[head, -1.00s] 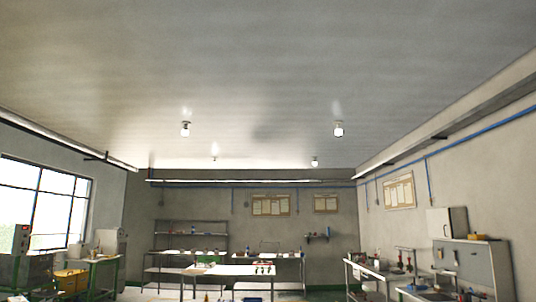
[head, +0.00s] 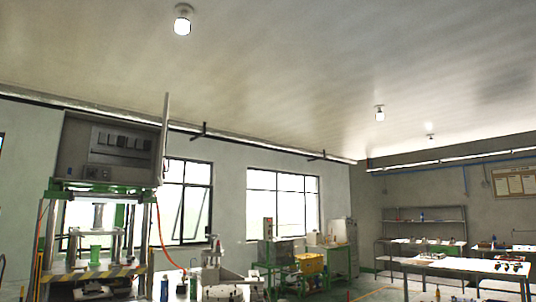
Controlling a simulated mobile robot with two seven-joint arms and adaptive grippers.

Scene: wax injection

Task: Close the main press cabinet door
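The main press (head: 95,268) stands at the left, with metal columns, green parts and a yellow-black striped edge. On top of it sits a grey cabinet (head: 68,148), its front open so that dark inner panels (head: 120,145) show. The cabinet door (head: 165,135) is swung open at the cabinet's right side and is seen nearly edge-on as a thin upright strip. Neither of my grippers is in view.
A white machine (head: 228,282) stands right of the press, with a blue bottle (head: 164,288) between them. Further right are a green bench (head: 342,262), a yellow box (head: 310,262) and a long work table (head: 465,266). Windows (head: 283,203) line the wall behind.

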